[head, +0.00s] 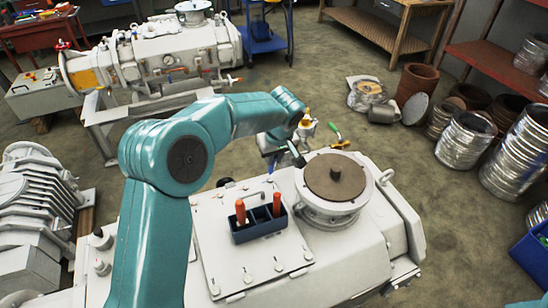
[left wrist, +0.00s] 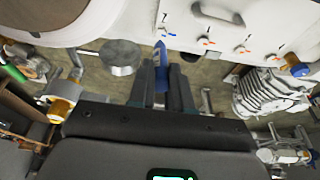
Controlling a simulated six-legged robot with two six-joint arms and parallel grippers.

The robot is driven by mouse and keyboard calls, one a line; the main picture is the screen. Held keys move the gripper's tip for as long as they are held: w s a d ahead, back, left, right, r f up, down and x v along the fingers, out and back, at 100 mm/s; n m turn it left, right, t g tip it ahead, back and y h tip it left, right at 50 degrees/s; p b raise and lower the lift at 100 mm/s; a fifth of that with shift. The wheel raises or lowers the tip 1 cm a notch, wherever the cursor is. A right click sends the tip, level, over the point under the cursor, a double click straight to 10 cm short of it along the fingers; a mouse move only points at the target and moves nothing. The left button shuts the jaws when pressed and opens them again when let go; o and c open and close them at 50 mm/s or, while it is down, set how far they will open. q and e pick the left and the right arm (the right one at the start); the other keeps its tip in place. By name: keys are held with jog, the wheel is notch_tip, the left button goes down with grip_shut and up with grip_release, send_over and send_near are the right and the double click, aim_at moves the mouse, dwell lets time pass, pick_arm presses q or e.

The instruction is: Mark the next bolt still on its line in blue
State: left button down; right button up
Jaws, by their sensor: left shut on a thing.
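My left gripper (left wrist: 162,82) is shut on a blue marker (left wrist: 161,54). The marker's tip points at the edge of the white cover plate (left wrist: 225,50), near the leftmost of a row of bolts; I cannot tell whether it touches. Other bolts (left wrist: 205,41) in this row have orange marks beside them. In the head view the left gripper (head: 297,154) is a small dark shape beside the round flange, and the marker cannot be made out. The cover plate (head: 222,262) also shows there, with a blue tray (head: 259,229) holding two orange-handled items. My right gripper is not seen.
A round flange with a brown disc (head: 336,180) stands right of the plate. A plate handle (left wrist: 217,14) rises near the bolts. Another white machine (head: 155,60) stands behind, and a finned motor (head: 38,200) at left. Metal drums (head: 467,138) stand at right.

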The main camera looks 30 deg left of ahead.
pick_arm(q)
jog(key=shift+r+p, duration=1.1)
jog(key=shift+r, duration=0.95)
